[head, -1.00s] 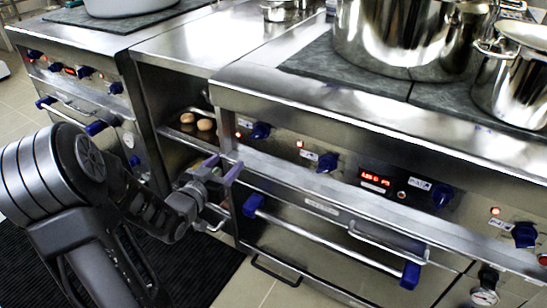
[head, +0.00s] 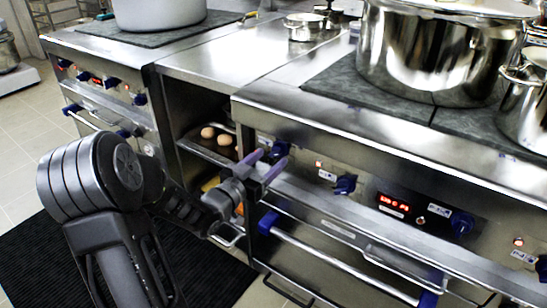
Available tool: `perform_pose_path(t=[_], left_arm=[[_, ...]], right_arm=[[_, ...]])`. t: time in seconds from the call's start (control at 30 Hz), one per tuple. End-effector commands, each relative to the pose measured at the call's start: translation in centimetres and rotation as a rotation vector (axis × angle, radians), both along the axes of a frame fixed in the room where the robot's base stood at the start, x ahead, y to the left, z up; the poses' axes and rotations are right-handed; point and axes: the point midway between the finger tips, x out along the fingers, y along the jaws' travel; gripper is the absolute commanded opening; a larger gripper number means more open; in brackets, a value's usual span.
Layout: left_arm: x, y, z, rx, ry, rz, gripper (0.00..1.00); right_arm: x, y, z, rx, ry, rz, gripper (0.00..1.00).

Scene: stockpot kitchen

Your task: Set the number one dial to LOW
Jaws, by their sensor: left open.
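Several blue dials sit on the front panel of the right-hand steel stove. The leftmost dial (head: 281,149) is at the panel's left end, just beyond my left gripper (head: 264,163). A second dial (head: 345,185), a third (head: 462,224) and another at the right edge (head: 541,268) follow along the panel. The labels and dial settings are too small to read, so I cannot tell which is number one. My left gripper is open and empty, its purple fingertips close to the leftmost dial; I cannot tell whether they touch it. My right gripper is not in view.
A red display (head: 393,203) sits between the second and third dials. A blue-ended oven handle (head: 340,262) runs below the panel. A large stockpot (head: 440,55) stands on top. A shelf with round brown items (head: 208,132) is left of the panel. Another stove (head: 100,60) stands farther left.

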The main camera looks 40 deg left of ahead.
Motion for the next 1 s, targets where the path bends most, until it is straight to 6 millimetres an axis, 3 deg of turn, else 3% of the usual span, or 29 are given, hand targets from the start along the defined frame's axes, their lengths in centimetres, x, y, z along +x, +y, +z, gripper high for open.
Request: perform_pose_path(t=[0.2, 0.53, 1.0], left_arm=[[2.5, 0.1, -0.1, 0.001, 0.0, 0.0, 0.58], [2.8, 0.1, 0.0, 0.0, 0.001, 0.001, 0.58], [2.8, 0.1, 0.0, 0.0, 0.001, 0.001, 0.19]], right_arm=[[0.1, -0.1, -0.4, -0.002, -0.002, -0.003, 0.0], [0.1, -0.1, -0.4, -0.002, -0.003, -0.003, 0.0], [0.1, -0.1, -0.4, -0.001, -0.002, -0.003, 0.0]])
